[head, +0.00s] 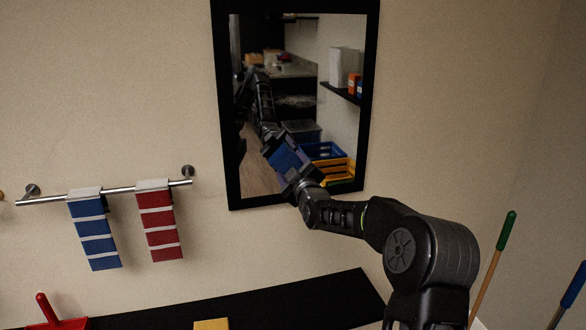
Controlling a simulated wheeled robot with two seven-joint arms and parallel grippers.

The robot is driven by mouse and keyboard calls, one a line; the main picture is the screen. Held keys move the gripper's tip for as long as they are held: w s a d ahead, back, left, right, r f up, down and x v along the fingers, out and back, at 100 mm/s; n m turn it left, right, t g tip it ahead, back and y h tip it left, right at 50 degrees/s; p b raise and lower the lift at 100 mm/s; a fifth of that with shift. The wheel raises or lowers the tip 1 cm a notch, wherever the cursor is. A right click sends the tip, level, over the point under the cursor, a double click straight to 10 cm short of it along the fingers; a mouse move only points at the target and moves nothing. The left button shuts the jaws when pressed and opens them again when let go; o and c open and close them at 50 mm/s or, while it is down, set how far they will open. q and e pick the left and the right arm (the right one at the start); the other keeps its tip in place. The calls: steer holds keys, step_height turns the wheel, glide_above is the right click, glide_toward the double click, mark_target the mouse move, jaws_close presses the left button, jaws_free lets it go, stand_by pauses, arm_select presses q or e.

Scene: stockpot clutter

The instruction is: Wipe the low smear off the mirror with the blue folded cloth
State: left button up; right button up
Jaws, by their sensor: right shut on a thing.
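The mirror (345,118) hangs on the wall in a black frame, upper centre. My right gripper (302,182) reaches up from the lower right and is shut on the blue folded cloth (291,164), in front of the mirror's lower part. The cloth overlaps its own reflection, so I cannot tell whether it touches the glass. A faint greyish streaky patch (297,100) shows about mid-height on the glass; I cannot tell whether it is a smear or reflection. No smear is clear lower down, where gripper and cloth cover part of the glass. My left gripper is out of view.
A wall rail (120,189) holds a blue striped towel (95,230) and a red striped towel (159,222). Below is a dark surface (300,298), with a red dustpan-like thing (60,323) and a yellow block (211,324). Green-handled (506,230) and blue-handled (573,286) poles stand right.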

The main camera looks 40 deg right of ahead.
mark_target(279, 169)
steer(key=shift+w+a, duration=0.3)
steer(key=shift+a, duration=0.6)
steer(key=shift+w+a, duration=0.25)
steer(key=shift+a, duration=0.65)
steer(key=shift+s+b, duration=0.1)
steer(key=shift+b, duration=0.25)
steer(key=shift+s, duration=0.2)
steer(key=b+v, duration=0.3)
steer(key=v, duration=0.1)
steer(key=shift+s+a, duration=0.3)
steer(key=shift+s, duration=0.35)
steer(key=b+v, duration=0.1)
steer(key=v, duration=0.2)
